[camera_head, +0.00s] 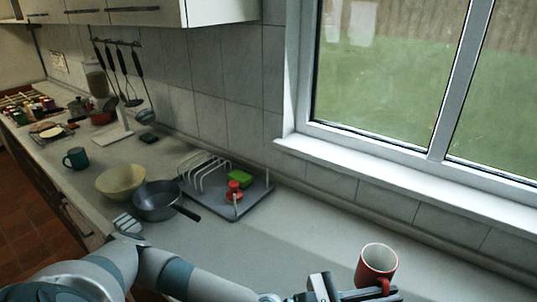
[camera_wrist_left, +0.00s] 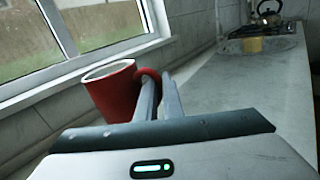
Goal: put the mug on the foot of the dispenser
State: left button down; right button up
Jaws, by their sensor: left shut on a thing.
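A red mug (camera_head: 376,265) with a pale inside is upright at the lower right of the head view. It also shows in the left wrist view (camera_wrist_left: 112,94), left of the fingers. My left gripper (camera_head: 352,292) is shut on the mug's handle (camera_wrist_left: 150,77); the fingers (camera_wrist_left: 161,88) show in the wrist view. I cannot tell whether the mug touches the counter. A white stand with a flat foot (camera_head: 110,138), apparently the dispenser, is at the back left of the counter, far from the mug. My right gripper is out of view.
Utensils (camera_head: 130,75) hang on the wall. The counter (camera_head: 260,240) in front of the tray is clear.

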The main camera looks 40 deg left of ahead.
pick_arm(q)
jog(key=s+a+f+n+t+y+b, duration=0.1)
jog(key=s+a+n+t+y, duration=0.1)
jog(key=a+n+y, duration=0.2)
jog(key=s+a+f+n+t+y+b, duration=0.1)
jog(key=s+a+f+n+t+y, duration=0.1)
jog(key=a+n+y, duration=0.3)
jog(key=a+t+y, duration=0.1)
jog(key=a+y, duration=0.2)
jog(key=a, duration=0.4)
jog(key=shift+y, duration=0.4)
jog(key=shift+s+a, duration=0.1)
jog(key=shift+s, duration=0.1)
